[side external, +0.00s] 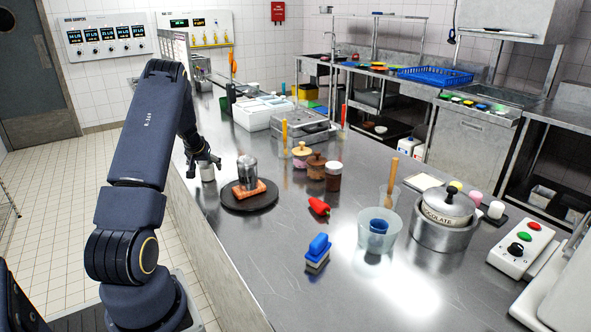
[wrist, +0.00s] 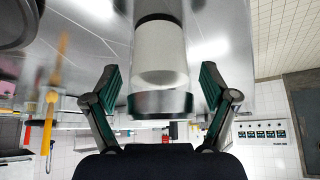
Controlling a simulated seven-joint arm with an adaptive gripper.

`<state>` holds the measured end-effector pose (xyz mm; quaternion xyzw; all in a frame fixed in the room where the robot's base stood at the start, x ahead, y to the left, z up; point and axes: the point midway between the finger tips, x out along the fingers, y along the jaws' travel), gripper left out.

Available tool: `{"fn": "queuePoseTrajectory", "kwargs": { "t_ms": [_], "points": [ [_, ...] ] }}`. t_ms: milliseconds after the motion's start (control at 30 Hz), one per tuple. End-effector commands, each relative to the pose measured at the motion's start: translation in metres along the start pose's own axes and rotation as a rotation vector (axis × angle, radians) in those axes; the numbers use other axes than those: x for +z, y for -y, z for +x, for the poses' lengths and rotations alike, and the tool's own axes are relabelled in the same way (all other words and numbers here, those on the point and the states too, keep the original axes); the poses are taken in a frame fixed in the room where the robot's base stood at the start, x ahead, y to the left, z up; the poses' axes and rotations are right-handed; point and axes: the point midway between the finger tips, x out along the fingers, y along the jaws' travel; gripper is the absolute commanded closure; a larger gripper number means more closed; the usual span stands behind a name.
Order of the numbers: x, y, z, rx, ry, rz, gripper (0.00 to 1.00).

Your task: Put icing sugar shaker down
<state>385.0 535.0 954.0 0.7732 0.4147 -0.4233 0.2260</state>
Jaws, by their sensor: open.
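The icing sugar shaker (side external: 207,173) is a pale cylinder with a metal end. It appears to stand upright on the steel counter at its left edge in the side view. In the wrist view the shaker (wrist: 160,55) is upside down in the picture, with a dark band and a metal lid. My gripper (side external: 205,160) is over the shaker's top in the side view. In the wrist view its green-padded fingers (wrist: 160,85) are open on either side of the shaker, with gaps showing on both sides. The gripper hides part of the shaker's top in the side view.
Bare counter lies in front.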

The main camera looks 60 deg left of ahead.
Motion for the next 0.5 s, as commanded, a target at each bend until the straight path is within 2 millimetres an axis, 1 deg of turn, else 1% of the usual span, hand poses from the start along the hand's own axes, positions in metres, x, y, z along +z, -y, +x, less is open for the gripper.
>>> {"fn": "queuePoseTrajectory", "kwargs": {
  "t_ms": [67, 167, 400, 500],
  "points": [
    [-0.002, -0.001, -0.006, 0.000, -0.003, 0.000, 0.16],
    [-0.003, -0.001, -0.021, 0.001, -0.004, 0.001, 0.16],
    [-0.003, -0.001, -0.076, 0.001, -0.005, 0.001, 0.16],
    [-0.002, -0.001, -0.096, 0.001, -0.004, 0.000, 0.16]
  ]
}}
